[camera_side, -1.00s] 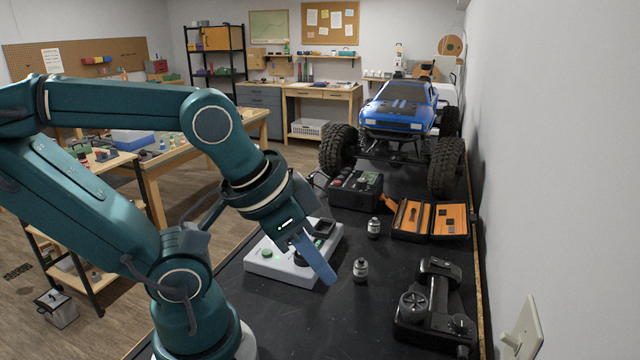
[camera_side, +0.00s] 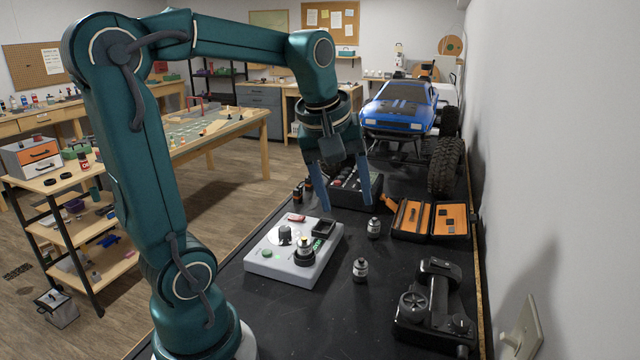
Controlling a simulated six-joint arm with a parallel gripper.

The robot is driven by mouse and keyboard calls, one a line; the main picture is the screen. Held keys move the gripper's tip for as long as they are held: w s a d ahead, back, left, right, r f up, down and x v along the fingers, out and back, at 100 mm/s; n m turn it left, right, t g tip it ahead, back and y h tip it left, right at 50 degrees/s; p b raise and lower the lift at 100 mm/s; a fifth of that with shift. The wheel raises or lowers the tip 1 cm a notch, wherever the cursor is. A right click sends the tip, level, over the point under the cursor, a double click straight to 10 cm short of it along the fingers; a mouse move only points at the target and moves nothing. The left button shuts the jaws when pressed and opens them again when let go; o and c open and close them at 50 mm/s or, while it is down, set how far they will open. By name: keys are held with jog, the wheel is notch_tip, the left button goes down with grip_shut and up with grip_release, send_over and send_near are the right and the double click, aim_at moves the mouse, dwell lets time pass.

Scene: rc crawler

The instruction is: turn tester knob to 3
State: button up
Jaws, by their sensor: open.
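The tester (camera_side: 262,268) is a light grey box on the black bench top, in the middle of the side view. A dark knob (camera_side: 284,236) stands on a pale round dial on its top; the dial's numbers are too small to read. A dark, ringed cylindrical part (camera_side: 304,254) stands beside it on the tester, near a green button (camera_side: 267,254), a red part (camera_side: 297,218) and a dark square recess (camera_side: 323,228). My gripper (camera_side: 348,204) is open, fingers pointing down with nothing between them. It is above and behind the tester, apart from the knob.
A black case (camera_side: 352,187) lies behind my fingers. Small dark bottles (camera_side: 373,228) (camera_side: 360,270) stand right of the tester. An open orange-lined case (camera_side: 430,219), a black controller (camera_side: 436,305) and a blue crawler (camera_side: 398,112) lie along the wall side.

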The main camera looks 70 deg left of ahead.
jog(key=a+f+n+g, duration=0.2)
jog(key=a+f+n, duration=0.3)
jog(key=a, duration=0.6)
jog(key=n+g+h, duration=0.1)
jog(key=n, duration=0.4)
send_over(284, 228)
jog(key=f, duration=0.5)
jog(key=shift+w+d, duration=0.15)
jog(key=shift+w, duration=0.05)
jog(key=shift+s+f, duration=0.2)
jog(key=shift+f, duration=2.45)
jog(key=shift+c, duration=0.3)
grip_shut()
